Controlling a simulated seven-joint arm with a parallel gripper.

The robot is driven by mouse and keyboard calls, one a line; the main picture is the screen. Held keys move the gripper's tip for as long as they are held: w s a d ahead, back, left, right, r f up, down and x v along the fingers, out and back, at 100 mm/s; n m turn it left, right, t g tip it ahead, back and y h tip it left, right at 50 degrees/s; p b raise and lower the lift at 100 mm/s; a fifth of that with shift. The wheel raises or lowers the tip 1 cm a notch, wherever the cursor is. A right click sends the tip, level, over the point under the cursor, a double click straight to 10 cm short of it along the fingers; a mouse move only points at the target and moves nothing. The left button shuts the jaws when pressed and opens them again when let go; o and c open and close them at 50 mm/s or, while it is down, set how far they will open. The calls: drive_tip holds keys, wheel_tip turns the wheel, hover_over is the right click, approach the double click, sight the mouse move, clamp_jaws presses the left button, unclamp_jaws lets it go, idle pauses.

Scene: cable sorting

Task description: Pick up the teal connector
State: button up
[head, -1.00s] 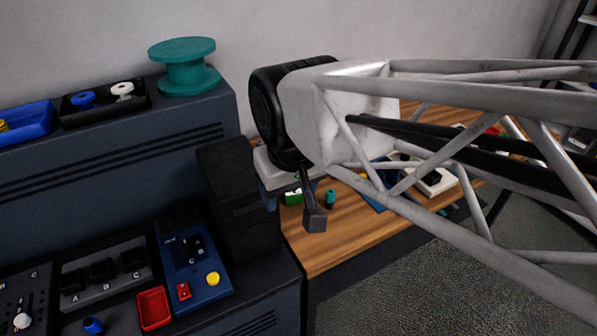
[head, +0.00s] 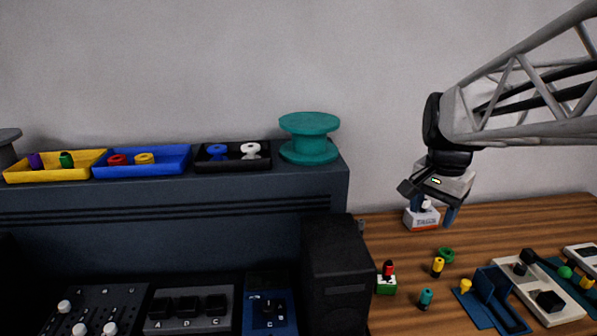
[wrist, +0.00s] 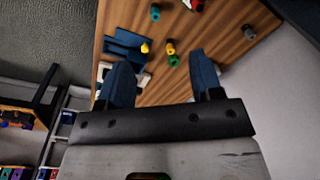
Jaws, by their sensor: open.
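The teal connector (head: 425,299) is a small teal cylinder with a dark band. It stands on the wooden table near its front left part, and it also shows at the top of the wrist view (wrist: 155,12). My gripper (head: 433,213) is open, with its blue fingers pointing down over the back of the table. It is behind and above the teal connector, well apart from it. In the wrist view nothing is held between the fingertips (wrist: 160,68).
A TAGS box (head: 421,219) is near my fingers. A blue holder (head: 494,298) is right, a dark cabinet (head: 333,270) left.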

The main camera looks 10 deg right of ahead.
drive_tip(key=w+d+f+m, duration=0.1)
drive_tip(key=w+d+m, duration=0.3)
drive_tip(key=d, duration=0.4)
hover_over(425, 300)
drive_tip(key=w, duration=0.1)
drive_tip(key=shift+g, duration=0.4)
drive_tip(key=f, duration=2.3)
drive_tip(key=shift+w+d+f, duration=0.1)
drive_tip(key=shift+d+f, duration=0.2)
drive_tip(key=shift+f, duration=1.3)
drive_tip(key=shift+d+f, duration=0.15)
drive_tip(key=shift+f, duration=2.45)
drive_tip(key=c, duration=1)
